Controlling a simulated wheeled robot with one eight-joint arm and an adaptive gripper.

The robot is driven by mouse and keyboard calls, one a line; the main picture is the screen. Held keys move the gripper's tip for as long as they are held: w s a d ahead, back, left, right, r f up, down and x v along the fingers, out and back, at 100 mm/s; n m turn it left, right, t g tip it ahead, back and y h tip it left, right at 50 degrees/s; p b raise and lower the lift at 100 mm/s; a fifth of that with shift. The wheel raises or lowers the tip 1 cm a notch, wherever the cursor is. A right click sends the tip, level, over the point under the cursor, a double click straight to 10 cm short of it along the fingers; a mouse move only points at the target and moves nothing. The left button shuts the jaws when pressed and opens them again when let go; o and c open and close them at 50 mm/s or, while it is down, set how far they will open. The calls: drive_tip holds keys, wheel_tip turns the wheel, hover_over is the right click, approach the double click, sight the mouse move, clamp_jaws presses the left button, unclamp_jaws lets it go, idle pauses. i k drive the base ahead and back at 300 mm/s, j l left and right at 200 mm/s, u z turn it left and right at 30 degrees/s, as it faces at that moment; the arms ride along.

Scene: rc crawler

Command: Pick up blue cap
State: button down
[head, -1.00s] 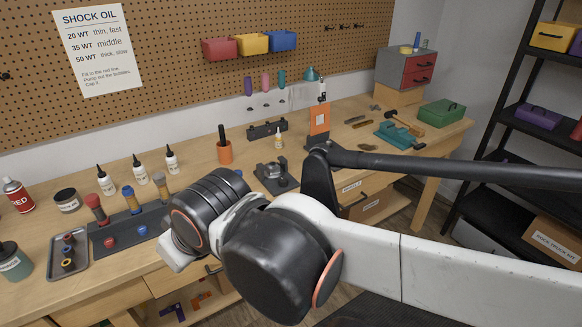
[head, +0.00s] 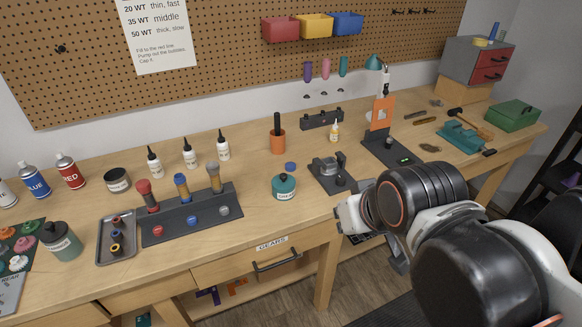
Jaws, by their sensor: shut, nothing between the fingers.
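A round blue cap (head: 192,220) sits on the front of the dark shock rack (head: 168,240), between a red cap (head: 157,230) and a grey cap (head: 224,210). Another small blue disc, perhaps a cap, (head: 290,166) lies on the bench behind the teal jar (head: 284,187). My gripper (head: 397,260) is at the bench's front edge, right of both blue pieces and apart from them. It is shut and empty, and my arm partly hides it.
Three shocks stand in the rack, with three white bottles (head: 190,154) behind. A tray of small parts (head: 116,242) lies left of the rack. A dark fixture (head: 331,176) stands between the teal jar and my arm. Bare wood lies between rack and jar.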

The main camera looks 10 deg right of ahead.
sight(290, 166)
drive_tip(key=i+l+u, duration=0.4)
drive_tip(key=l, duration=0.15)
drive_tip(key=i+l+u, duration=0.15)
drive_tip(key=l, duration=0.2)
drive_tip(key=i+l+u, duration=0.2)
drive_tip(key=l, duration=0.15)
drive_tip(key=i+l+u, duration=0.2)
drive_tip(key=l, duration=0.15)
drive_tip(key=k, duration=0.05)
